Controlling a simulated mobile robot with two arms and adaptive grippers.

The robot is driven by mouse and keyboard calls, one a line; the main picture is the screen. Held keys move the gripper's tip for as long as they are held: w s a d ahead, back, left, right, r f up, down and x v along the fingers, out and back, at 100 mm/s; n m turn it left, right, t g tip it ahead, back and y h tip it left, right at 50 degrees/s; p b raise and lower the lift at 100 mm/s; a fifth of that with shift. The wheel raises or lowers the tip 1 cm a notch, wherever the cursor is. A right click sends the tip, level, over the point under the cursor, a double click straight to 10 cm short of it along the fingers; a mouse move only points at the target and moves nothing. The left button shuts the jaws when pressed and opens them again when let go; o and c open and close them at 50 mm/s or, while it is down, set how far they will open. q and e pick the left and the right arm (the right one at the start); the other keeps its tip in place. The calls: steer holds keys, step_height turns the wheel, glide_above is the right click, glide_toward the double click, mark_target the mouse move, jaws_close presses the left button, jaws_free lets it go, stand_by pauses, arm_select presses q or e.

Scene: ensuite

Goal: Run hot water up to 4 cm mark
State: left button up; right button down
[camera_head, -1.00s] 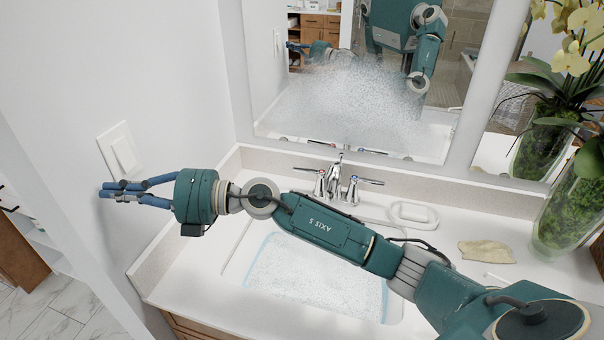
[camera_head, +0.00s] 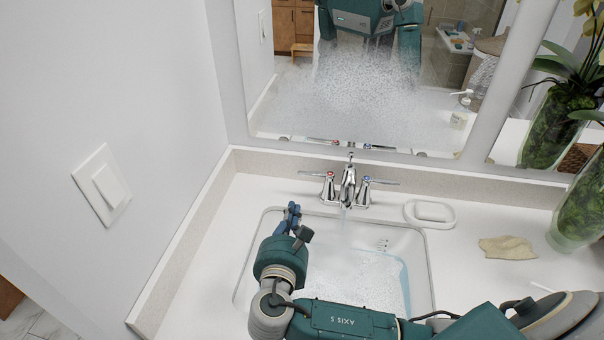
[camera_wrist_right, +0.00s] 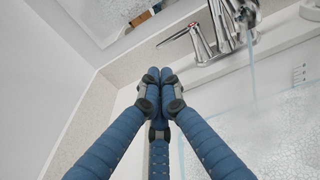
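The chrome faucet (camera_head: 348,187) stands behind the sink, with a thin stream of water (camera_head: 343,222) falling from its spout. Its red-marked hot handle (camera_head: 329,184) is on the left and its blue-marked cold handle (camera_head: 364,188) on the right. The white sink basin (camera_head: 413,240) holds bubbly water (camera_head: 365,281). Small level marks (camera_head: 383,243) show on its back wall, too small to read, above the visible water. My right gripper (camera_head: 292,212) is over the basin's back left, left of and below the hot handle. In the right wrist view its fingers (camera_wrist_right: 160,78) are together and empty. My left gripper is out of view.
A glass orchid vase (camera_head: 580,215) stands at the far right. A fogged mirror (camera_head: 365,90) is behind the faucet; a wall switch (camera_head: 104,187) is on the left.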

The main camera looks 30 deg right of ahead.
steer(key=d, duration=0.1)
steer(key=p, duration=0.2)
glide_toward(303, 173)
steer(key=x, duration=0.6)
steer(key=shift+f+p, duration=0.1)
steer(key=shift+p, duration=0.3)
steer(key=shift+w+d+f, duration=0.1)
steer(key=shift+w+d, duration=0.05)
steer(key=shift+d, duration=0.05)
steer(key=shift+w, duration=0.1)
steer(key=shift+w+d, duration=0.35)
steer(key=shift+w, duration=0.25)
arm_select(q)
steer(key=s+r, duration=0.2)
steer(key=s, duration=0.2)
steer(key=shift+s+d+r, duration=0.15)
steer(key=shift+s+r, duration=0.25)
arm_select(e)
steer(key=shift+s+r, duration=0.1)
steer(key=shift+r, duration=0.15)
